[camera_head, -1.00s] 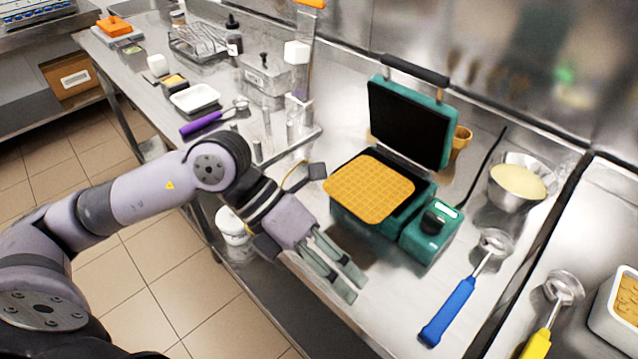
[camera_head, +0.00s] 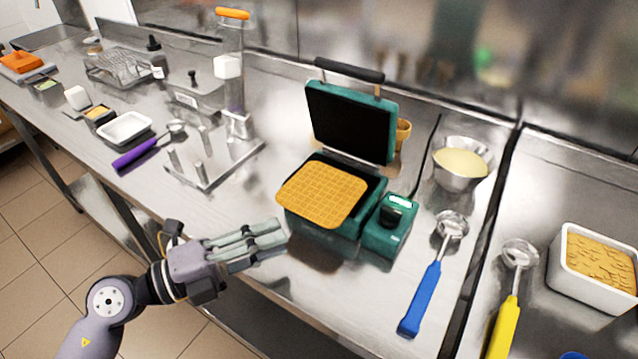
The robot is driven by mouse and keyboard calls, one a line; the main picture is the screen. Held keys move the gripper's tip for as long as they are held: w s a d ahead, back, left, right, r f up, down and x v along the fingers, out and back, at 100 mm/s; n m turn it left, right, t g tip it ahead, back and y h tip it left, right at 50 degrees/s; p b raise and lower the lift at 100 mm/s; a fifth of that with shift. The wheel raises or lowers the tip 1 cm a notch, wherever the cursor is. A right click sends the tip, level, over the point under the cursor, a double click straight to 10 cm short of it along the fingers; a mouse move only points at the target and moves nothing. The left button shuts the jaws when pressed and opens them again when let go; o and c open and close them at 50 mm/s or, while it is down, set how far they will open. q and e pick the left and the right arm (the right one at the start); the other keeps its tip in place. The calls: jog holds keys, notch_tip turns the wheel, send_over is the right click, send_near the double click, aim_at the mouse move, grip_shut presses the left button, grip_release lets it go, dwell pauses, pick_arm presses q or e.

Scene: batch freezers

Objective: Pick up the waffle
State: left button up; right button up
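The waffle (camera_head: 321,194) is a golden, gridded, roughly square sheet. It lies on the lower plate of the open teal waffle maker (camera_head: 349,118), whose lid is raised at the back. My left gripper (camera_head: 284,241) is at the front edge of the table, to the lower left of the waffle and apart from it. Its fingers point right, towards the front of the waffle maker. They lie close together in this view, so the gap between them is hard to judge, and no object shows between them. My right gripper is not in view.
A blue-handled ladle (camera_head: 420,300) lies right of the waffle maker, with a bowl of batter (camera_head: 462,163) behind it. A metal stand (camera_head: 212,165) is at the left. A yellow-handled scoop (camera_head: 504,325) and a white tub (camera_head: 595,270) are at the far right.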

aim_at(322, 225)
pick_arm(q)
jog(key=p+x, duration=0.1)
jog(key=x, duration=0.5)
jog(key=p+x, duration=0.1)
jog(key=x, duration=0.3)
jog(key=shift+d+r, duration=0.1)
jog(key=shift+d, duration=0.1)
jog(key=shift+w+d, duration=0.1)
jog(key=shift+d, duration=0.2)
jog(key=shift+c, duration=0.2)
grip_shut()
